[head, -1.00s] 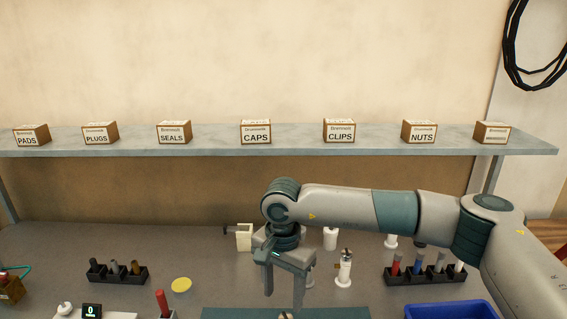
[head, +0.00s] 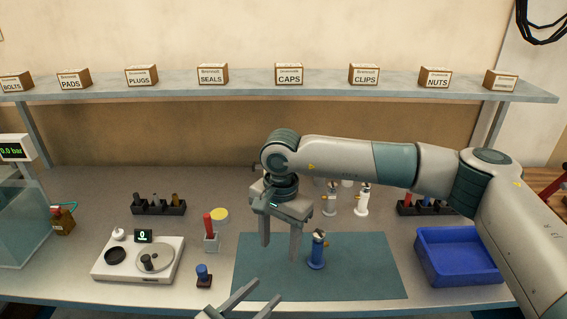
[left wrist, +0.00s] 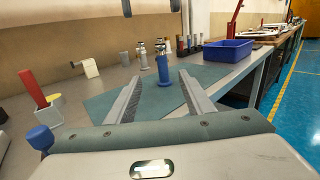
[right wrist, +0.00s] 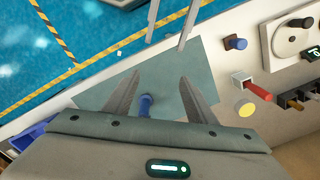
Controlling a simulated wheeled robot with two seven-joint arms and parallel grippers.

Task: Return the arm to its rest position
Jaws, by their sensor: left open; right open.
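My right gripper (head: 279,238) hangs over the green mat with its fingers pointing down, open and empty. My left gripper (head: 254,302) is low at the front edge of the bench, open, with only its fingers in the head view. A blue and silver fitting (head: 317,250) stands upright on the green mat (head: 365,275), just right of the right gripper's fingers. It also shows in the left wrist view (left wrist: 163,70), beyond and between the open fingers, and in the right wrist view (right wrist: 146,104), between the fingers.
A blue bin (head: 458,258) stands right of the mat. A white scale (head: 120,270), a blue-topped stamp (head: 204,275) and a red-handled tool (head: 211,240) stand left. White fittings (head: 362,198) and racks (head: 158,208) stand behind. A shelf (head: 330,85) with labelled boxes spans the back.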

